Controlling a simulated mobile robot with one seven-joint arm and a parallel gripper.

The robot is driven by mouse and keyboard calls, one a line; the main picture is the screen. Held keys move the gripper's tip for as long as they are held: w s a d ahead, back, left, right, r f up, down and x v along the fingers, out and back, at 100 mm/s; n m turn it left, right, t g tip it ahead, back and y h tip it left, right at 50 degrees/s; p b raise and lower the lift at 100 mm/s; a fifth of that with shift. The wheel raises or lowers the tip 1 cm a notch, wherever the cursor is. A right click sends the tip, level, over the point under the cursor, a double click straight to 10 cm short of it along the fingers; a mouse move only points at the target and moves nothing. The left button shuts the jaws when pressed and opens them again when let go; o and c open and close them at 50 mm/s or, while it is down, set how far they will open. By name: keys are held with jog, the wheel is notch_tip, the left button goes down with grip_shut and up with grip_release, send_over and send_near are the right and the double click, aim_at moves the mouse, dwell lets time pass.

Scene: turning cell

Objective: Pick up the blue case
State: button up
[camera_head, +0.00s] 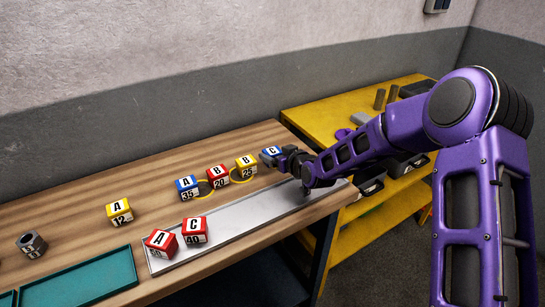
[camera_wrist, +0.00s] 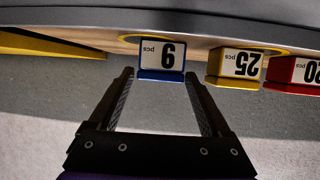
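A blue case (camera_head: 270,153) with a white label marked C stands at the far right of the row on the wooden table. My gripper (camera_head: 282,157) is right at it and hides part of it. In the wrist view the blue case (camera_wrist: 162,60) appears upside down with a single digit and "pcs" on its label. It sits between the tips of my open gripper (camera_wrist: 159,75), closer to the right finger. A small gap shows at the left finger; contact on the right is unclear. A second blue case (camera_head: 187,188), marked A and 35, stands further left.
A red case (camera_head: 215,175) and a yellow case (camera_head: 245,168) stand left of my gripper. Two red cases (camera_head: 194,232) sit on a grey metal strip (camera_head: 240,220) along the front. A teal tray (camera_head: 85,280) lies at front left. A yellow shelf (camera_head: 325,115) stands right.

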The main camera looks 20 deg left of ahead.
jog(key=c, duration=1.2)
jog(key=shift+r, duration=0.15)
